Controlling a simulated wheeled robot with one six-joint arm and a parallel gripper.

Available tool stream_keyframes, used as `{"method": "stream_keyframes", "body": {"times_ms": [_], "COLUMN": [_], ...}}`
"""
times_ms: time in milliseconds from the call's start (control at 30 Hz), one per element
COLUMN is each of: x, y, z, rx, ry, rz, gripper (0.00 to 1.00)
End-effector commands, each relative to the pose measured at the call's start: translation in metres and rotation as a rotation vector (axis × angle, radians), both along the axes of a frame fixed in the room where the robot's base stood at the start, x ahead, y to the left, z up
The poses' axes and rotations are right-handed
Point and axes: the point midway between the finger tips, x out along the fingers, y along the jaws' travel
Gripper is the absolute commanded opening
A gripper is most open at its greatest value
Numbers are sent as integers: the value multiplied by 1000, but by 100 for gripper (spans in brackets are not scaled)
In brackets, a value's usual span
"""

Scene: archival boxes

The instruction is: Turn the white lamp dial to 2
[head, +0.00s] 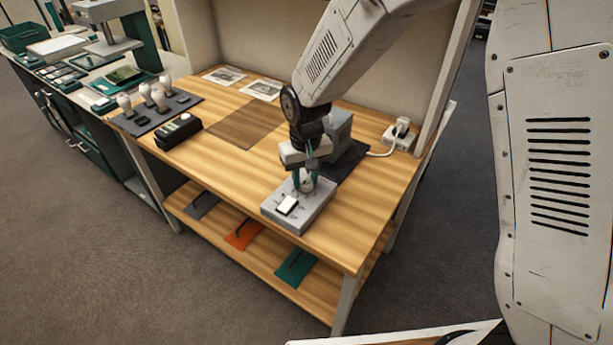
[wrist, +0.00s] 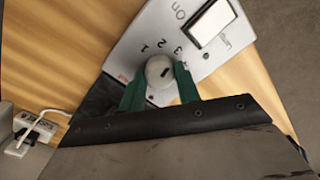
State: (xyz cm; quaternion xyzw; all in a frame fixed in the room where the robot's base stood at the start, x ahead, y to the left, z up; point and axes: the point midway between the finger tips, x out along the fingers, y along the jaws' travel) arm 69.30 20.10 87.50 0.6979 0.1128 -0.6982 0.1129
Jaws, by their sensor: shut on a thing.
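The white lamp dial (wrist: 158,66) is a round knob on a light grey control box (head: 313,207) near the front of the wooden bench. My gripper (head: 306,182) reaches down onto it. In the wrist view, its green fingers stand on either side of the dial, shut on it. Printed numbers (wrist: 161,44) curve around the dial's far side. A short dark mark shows on the dial's top, but I cannot tell which number it is set to. A white rocker switch (wrist: 213,23), labelled On, sits beside the dial on the same box.
A grey device (head: 340,128) stands close behind my gripper, on a dark mat (head: 350,163). A black box (head: 178,131) and a bulb holder (head: 153,113) stand left. The bench's middle is clear.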

Motion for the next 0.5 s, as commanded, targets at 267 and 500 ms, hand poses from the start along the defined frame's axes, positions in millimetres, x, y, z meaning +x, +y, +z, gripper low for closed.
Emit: {"method": "stream_keyframes", "body": {"times_ms": [267, 500], "x": [0, 0], "y": [1, 1], "z": [0, 0], "rx": [0, 1], "ry": [0, -1], "rz": [222, 380], "gripper": [10, 10]}}
